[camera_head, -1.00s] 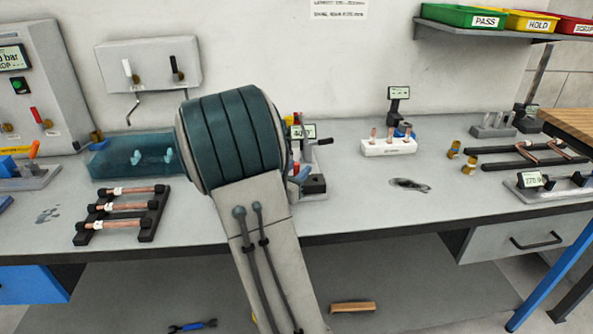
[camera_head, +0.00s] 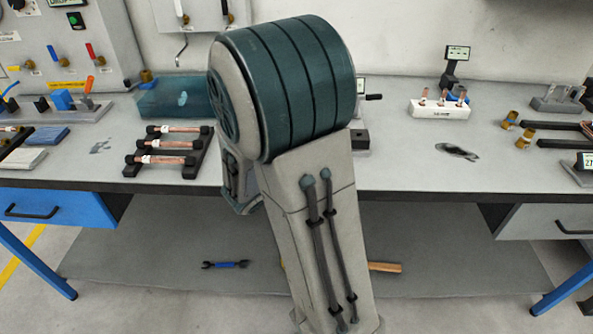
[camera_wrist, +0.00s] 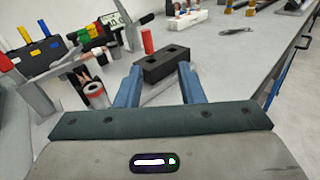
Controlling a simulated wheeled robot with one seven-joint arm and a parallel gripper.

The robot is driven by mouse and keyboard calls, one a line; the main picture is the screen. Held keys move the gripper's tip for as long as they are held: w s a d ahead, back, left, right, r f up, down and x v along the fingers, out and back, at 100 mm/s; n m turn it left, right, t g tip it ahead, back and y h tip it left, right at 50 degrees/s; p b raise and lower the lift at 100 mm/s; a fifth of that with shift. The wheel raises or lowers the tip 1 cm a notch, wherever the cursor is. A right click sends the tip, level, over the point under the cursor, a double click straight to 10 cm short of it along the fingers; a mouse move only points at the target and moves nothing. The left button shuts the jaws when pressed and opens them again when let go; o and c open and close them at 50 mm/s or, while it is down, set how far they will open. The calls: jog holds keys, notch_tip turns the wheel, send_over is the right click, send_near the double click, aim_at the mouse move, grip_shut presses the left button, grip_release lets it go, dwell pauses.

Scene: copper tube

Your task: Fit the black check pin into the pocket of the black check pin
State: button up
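A black block (camera_wrist: 165,68) with two square openings in its top stands on the bench in the wrist view, just beyond my fingertips. Part of a black block (camera_head: 360,139) shows beside my arm in the head view. My gripper (camera_wrist: 160,73) is open in the wrist view, its two blue fingers wide apart with nothing seen held between them. The head view hides my gripper behind my arm. I cannot pick out the black check pin for certain, nor tell whether either opening is its pocket.
A red cylinder (camera_wrist: 147,41) and a grey-and-red round part (camera_wrist: 96,94) stand left of the block. A rack with coloured handles (camera_wrist: 45,50) is farther left. Copper tubes (camera_head: 165,145) lie on a black rack.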

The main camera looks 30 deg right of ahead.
jog(key=s+a+f+m+g+y, duration=0.3)
jog(key=s+m+g+y, duration=0.3)
jog(key=s+m, duration=0.55)
jog(key=s+a+r+m+t+y, duration=0.1)
jog(key=a+m+y, duration=0.3)
jog(key=a, duration=0.4)
jog(key=s+a+r+m+t+y, duration=0.1)
jog(key=a+m+t+y, duration=0.1)
jog(key=a+m+y, duration=0.3)
jog(key=a+y, duration=0.1)
jog(key=a, duration=0.2)
jog(key=shift+s+y+p, duration=0.15)
jog(key=shift+y+p, duration=0.15)
jog(key=shift+p, duration=0.05)
jog(key=shift+o, duration=0.6)
jog(key=shift+m+t, duration=0.25)
jog(key=shift+t, duration=0.15)
notch_tip(320, 180, up, 5)
jog(key=p, duration=0.4)
jog(key=shift+d+r+p, duration=0.1)
jog(key=shift+d+p, duration=0.05)
jog(key=shift+p, duration=0.25)
